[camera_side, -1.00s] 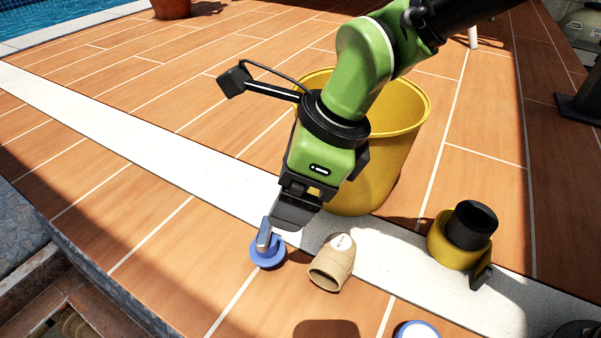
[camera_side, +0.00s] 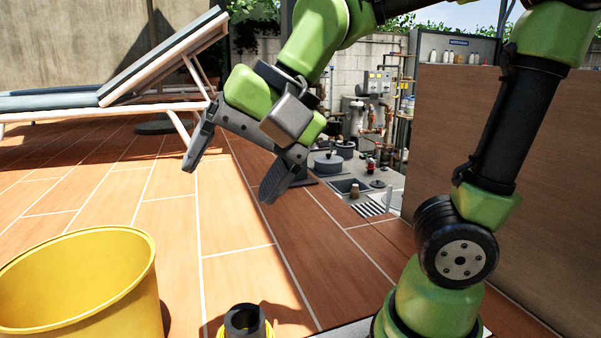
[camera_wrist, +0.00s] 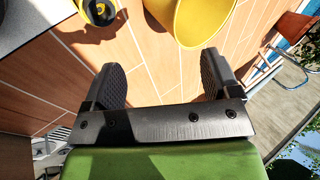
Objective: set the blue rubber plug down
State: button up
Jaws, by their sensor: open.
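My gripper (camera_side: 230,182) is open and empty in the side view, held in the air above the tiled deck, with its two dark fingers spread wide apart. In the wrist view my gripper (camera_wrist: 161,72) also shows spread fingers with only deck between them. The blue rubber plug does not show in either current view, so I cannot tell where it rests now.
A yellow bucket (camera_side: 150,290) stands front left, also in the wrist view (camera_wrist: 203,25). A yellow-and-black item (camera_side: 243,322) sits on the deck (camera_side: 160,215) to its right. A lounger (camera_side: 150,72) stands behind. A brown wall (camera_side: 510,150) is at right, with a pit of pipes beyond.

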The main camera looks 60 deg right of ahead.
jog(key=s+d+f+n+t+h, duration=0.1)
jog(key=s+d+n, duration=0.3)
jog(key=s, duration=0.3)
jog(key=shift+s+d+n, duration=0.2)
jog(key=shift+d+n, duration=0.1)
jog(key=shift+n, duration=0.4)
